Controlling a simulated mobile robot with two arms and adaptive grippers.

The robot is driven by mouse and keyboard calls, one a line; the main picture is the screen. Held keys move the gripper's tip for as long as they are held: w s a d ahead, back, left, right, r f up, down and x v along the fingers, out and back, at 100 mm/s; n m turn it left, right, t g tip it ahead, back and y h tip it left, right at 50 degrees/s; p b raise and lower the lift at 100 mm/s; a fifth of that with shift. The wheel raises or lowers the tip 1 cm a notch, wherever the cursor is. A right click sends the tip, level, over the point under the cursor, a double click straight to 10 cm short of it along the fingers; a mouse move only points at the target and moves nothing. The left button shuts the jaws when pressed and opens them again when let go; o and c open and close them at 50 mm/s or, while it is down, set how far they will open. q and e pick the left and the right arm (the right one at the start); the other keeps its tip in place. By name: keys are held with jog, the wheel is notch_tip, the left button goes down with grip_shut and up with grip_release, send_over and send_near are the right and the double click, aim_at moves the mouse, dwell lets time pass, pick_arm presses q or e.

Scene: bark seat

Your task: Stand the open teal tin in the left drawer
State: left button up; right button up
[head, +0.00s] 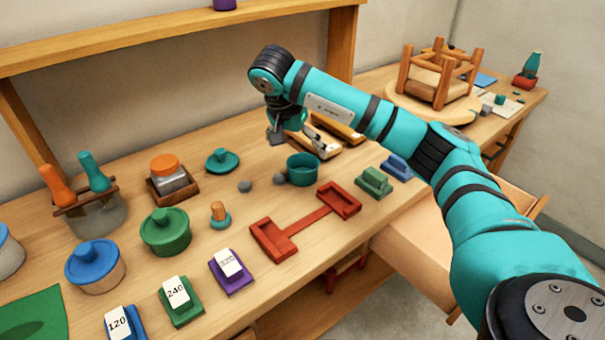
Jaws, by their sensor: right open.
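The open teal tin (302,172) stands upright on the bench, its dark inside showing. A teal lid with a knob (222,160) lies apart from it, to the left. My right gripper (296,138) is open and empty, behind and above the tin in the picture, and does not appear to hold it. My right arm reaches in from the right. A pulled-out wooden drawer (412,248) shows below the bench's front edge, partly hidden by my arm; I cannot tell whether it is the left one. My left gripper is not in view.
A red two-ended holder (305,222) lies in front of the tin, with green blocks (374,183) and blue blocks (397,167) to the right. Small grey balls (245,186) lie left of the tin. An upturned stool (440,75) stands at the back right.

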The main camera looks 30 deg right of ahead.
aim_at(303, 163)
jog(key=x, duration=0.3)
jog(key=shift+d+f, duration=0.15)
jog(key=shift+f, duration=0.1)
jog(key=shift+w+p+x, duration=0.2)
jog(key=shift+p+x, duration=0.1)
jog(key=shift+x, duration=1.1)
jog(key=shift+w+p+x, duration=0.15)
jog(key=shift+p+x, duration=0.15)
jog(key=shift+x, duration=1.1)
jog(key=shift+a, duration=0.2)
jog(key=shift+r, duration=0.1)
jog(key=c, duration=1.4)
